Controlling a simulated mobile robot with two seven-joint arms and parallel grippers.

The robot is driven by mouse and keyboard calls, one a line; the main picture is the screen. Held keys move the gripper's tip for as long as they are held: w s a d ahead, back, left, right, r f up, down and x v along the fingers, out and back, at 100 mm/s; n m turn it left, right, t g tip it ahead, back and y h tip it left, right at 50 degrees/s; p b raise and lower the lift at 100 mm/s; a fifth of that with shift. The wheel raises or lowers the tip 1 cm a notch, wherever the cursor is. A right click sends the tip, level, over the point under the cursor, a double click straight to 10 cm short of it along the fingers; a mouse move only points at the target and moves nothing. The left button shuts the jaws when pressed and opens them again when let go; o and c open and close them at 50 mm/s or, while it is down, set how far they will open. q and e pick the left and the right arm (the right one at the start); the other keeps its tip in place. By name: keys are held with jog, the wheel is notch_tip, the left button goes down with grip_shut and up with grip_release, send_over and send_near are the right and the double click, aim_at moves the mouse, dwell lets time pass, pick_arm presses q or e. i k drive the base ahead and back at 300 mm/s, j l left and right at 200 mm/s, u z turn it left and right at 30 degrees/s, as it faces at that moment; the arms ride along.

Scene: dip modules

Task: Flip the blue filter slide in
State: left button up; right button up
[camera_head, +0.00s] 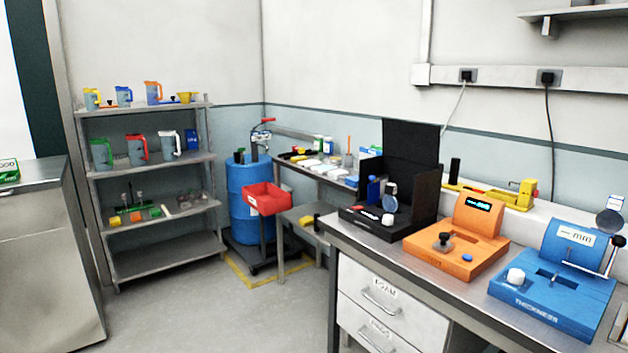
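A black module (425,205) with tall dark panels stands at the left end of the metal bench. Inside it a small blue upright piece (374,189) shows, which looks like the blue filter slide. It is too small to tell whether it is flipped in or out. Just right of it is a round greyish disc (391,188) on a stem, above a white knob (388,219) at the module's front. Neither of my grippers is in view.
On the bench, an orange module (455,262) and a blue thickness module (553,300) stand right of the black one. A yellow device (490,195) lies behind. A shelf rack (150,220), blue barrel (245,185) and red bin (267,198) stand left. The floor in front is clear.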

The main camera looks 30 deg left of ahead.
aim_at(374, 188)
jog(key=u, duration=0.55)
jog(key=i+j+u, duration=0.15)
jog(key=i+j, duration=0.65)
jog(key=j, duration=0.25)
jog(key=i+j+u, duration=0.1)
jog(key=i+j, duration=0.7)
jog(key=j, duration=0.15)
